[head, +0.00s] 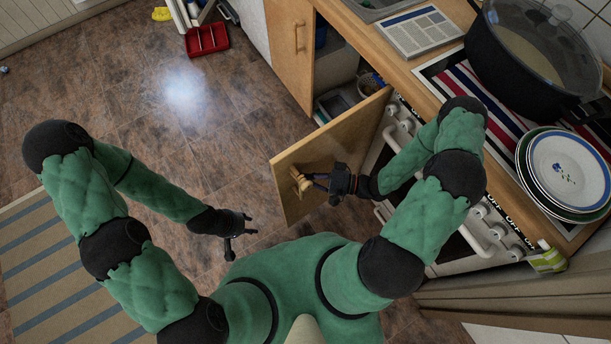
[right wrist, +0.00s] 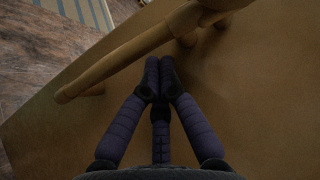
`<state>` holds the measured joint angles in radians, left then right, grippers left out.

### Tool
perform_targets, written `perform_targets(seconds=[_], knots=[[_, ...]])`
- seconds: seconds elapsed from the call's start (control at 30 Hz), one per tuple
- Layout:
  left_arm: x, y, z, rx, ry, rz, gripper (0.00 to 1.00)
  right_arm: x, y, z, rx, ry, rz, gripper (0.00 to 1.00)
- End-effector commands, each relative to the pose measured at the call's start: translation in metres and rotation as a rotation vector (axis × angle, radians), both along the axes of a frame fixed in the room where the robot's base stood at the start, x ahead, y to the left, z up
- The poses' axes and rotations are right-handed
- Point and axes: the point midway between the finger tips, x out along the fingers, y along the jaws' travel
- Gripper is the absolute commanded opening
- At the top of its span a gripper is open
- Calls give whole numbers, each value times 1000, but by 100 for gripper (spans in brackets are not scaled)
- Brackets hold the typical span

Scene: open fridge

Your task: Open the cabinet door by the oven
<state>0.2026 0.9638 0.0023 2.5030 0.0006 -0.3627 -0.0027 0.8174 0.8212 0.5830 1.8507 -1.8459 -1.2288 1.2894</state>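The wooden cabinet door (head: 335,140) beside the oven (head: 480,235) stands swung wide open, its face with the wooden handle (head: 298,178) toward the lower left. My right gripper (head: 312,181) is at this handle. In the right wrist view the fingertips (right wrist: 160,64) are together, close against the door face (right wrist: 255,95) and just beside the handle bar (right wrist: 130,56). Nothing shows between them, and I cannot tell whether they touch the bar. My left gripper (head: 240,242) is open and empty over the floor, away from the door.
A second wooden cabinet door (head: 290,45) is left of the opening. The counter (head: 375,50) carries a large black pot (head: 480,50), stacked plates (head: 535,180) and a striped cloth (head: 448,80). A red tray (head: 207,40) lies on the floor. The middle floor is clear.

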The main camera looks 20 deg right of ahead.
Motion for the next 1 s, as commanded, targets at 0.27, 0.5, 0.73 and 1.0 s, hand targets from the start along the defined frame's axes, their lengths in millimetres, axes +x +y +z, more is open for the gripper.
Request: perform_targets(seconds=[0.27,0.5,0.73,1.0], knots=[[0,0,0,0,0,0,40,1,0,20,-2,-2,1,0],[0,0,0,0,1,0,40,0,0,61,0,-4,3,0],[0,0,0,0,1,0,40,-2,2,91,7,-2,5,0],[0,0,0,0,1,0,40,-1,1,101,3,0,3,0]])
